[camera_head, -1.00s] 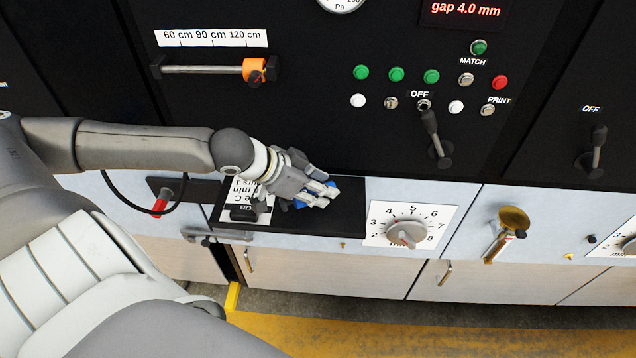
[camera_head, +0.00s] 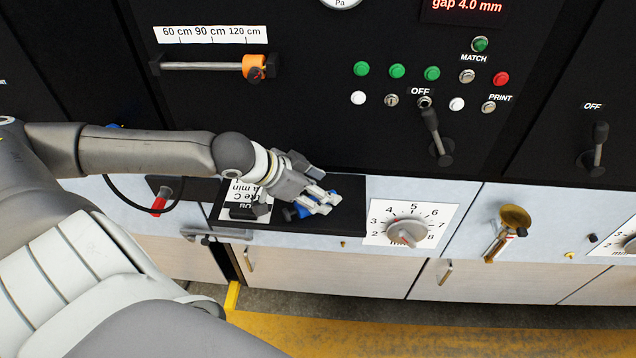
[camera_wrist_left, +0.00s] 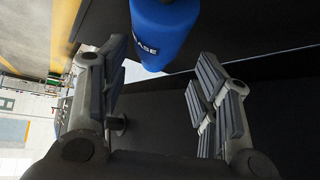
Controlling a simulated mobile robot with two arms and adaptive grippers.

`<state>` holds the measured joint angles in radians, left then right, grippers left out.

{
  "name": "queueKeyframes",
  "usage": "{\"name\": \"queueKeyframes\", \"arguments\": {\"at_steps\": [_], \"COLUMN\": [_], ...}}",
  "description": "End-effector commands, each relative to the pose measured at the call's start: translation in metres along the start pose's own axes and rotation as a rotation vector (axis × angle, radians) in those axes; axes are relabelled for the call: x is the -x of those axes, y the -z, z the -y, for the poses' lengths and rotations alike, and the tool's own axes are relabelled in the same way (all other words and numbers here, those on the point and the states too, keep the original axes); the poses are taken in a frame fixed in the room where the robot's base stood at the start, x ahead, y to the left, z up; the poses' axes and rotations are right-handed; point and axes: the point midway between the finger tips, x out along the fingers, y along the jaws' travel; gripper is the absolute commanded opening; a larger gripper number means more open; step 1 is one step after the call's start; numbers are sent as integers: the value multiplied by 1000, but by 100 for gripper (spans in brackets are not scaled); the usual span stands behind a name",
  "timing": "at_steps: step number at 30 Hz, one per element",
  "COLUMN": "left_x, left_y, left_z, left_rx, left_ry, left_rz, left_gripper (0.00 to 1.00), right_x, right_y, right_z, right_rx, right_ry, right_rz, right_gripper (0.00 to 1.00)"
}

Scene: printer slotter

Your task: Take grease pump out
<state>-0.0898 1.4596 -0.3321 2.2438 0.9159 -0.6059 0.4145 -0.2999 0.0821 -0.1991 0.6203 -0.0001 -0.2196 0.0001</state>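The grease pump (camera_wrist_left: 165,30) is a blue cylinder with white lettering ending in "ASE", at the top of the left wrist view. In the head view only parts of its blue body (camera_head: 303,212) show around my fingers, above a black shelf (camera_head: 340,225) on the machine front. My left gripper (camera_head: 323,204) is over that shelf at the pump. In the left wrist view my left gripper (camera_wrist_left: 163,95) has its fingers spread, with the pump ahead between them and a gap on the right finger's side. My right gripper is not in view.
A printed label sheet (camera_head: 232,194) lies on the shelf's left part. A white dial panel (camera_head: 440,217) with a knob is right of the shelf. A red-handled part (camera_head: 159,202) and a looping black cable are to the left. A black control panel with buttons and a lever (camera_head: 436,140) rises behind.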

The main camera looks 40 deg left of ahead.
Motion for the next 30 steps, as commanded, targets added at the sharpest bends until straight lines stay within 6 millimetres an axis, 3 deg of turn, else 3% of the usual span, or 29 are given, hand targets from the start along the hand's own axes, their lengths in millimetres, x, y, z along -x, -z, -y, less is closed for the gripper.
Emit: {"name": "queueKeyframes", "arguments": {"at_steps": [14,30], "left_x": [8,52], "left_y": [-1,1], "left_z": [2,1], "left_rx": [-5,-9], "left_ry": [8,3], "left_rz": [2,0], "left_gripper": [57,57], "right_x": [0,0], "right_y": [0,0], "right_z": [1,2], "right_rx": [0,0], "right_ry": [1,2], "right_rz": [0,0], "right_gripper": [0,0]}}
